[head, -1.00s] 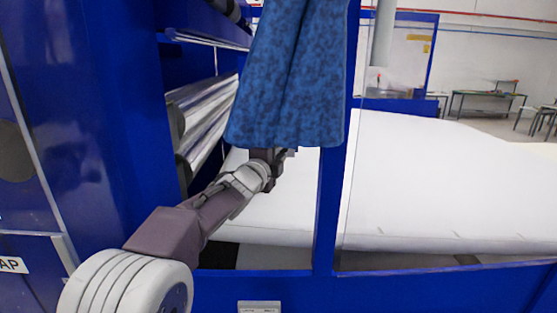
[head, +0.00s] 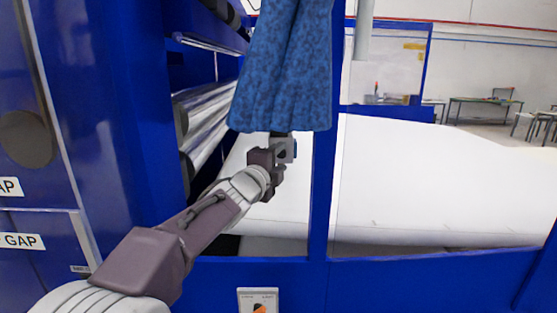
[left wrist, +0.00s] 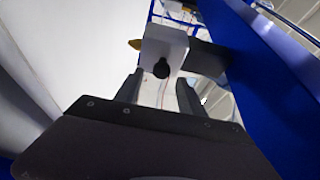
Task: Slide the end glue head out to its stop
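In the left wrist view a pale, plate-like block with a round black knob (left wrist: 161,69) is straight ahead of my left gripper (left wrist: 159,88); it looks like the end glue head (left wrist: 165,45). A small yellow tip shows at its left side, and a dark bar runs from it to the right. My left gripper's two dark fingers are apart, with the knob just beyond and between their tips and no clear contact. In the head view my left gripper (head: 277,152) is just below the blue cloth, which partly hides what is behind. My right gripper is not in view.
A blue patterned cloth (head: 284,75) hangs over the opening. A blue post (head: 320,190) stands right of my left arm, with silver rollers (head: 204,125) on the left. White foam (head: 430,180) lies beyond. A blue rail (head: 430,262) crosses the front.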

